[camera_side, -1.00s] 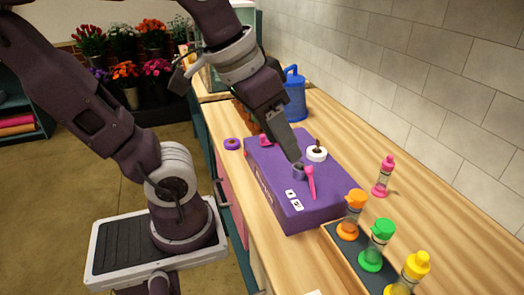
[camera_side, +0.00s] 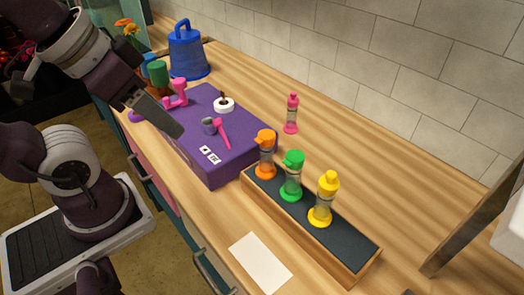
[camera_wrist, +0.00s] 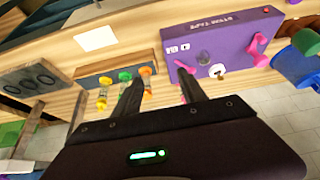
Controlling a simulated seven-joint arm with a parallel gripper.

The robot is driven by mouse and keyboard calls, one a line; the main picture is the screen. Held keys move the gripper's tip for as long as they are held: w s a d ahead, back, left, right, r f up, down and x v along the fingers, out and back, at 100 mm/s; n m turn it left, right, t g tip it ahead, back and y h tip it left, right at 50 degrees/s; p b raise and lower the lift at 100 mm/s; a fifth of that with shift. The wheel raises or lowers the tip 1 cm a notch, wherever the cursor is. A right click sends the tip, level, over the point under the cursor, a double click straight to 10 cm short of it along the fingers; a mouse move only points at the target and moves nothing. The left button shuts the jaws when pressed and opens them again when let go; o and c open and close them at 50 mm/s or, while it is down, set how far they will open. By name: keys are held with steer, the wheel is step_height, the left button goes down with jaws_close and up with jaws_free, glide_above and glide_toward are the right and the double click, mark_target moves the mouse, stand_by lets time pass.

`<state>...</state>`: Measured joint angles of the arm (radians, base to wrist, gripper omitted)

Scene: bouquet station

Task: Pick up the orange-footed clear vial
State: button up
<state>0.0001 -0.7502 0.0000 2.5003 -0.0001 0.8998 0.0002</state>
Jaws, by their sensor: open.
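The orange-footed clear vial (camera_side: 266,156) has an orange cap and an orange foot. It stands upright at the near-box end of a wooden tray with a dark top (camera_side: 345,243). In the wrist view the vial (camera_wrist: 147,84) shows just left of centre, between my fingers. My gripper (camera_wrist: 160,84) is open and empty. In the side view it hangs over the purple box's left part, left of the vial and apart from it; the fingers overlap there. A green vial (camera_side: 292,178) and a yellow vial (camera_side: 322,200) stand in the same tray.
The purple box (camera_side: 230,165) carries a grey cup, a pink tool and a white ring. A pink vial (camera_side: 291,113) stands alone towards the wall. A blue container (camera_side: 188,52) is at the back. A white card (camera_side: 260,262) lies in front of the tray.

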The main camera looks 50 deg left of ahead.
mark_target(266, 154)
steer(key=shift+o, duration=0.4)
stand_by(0.3)
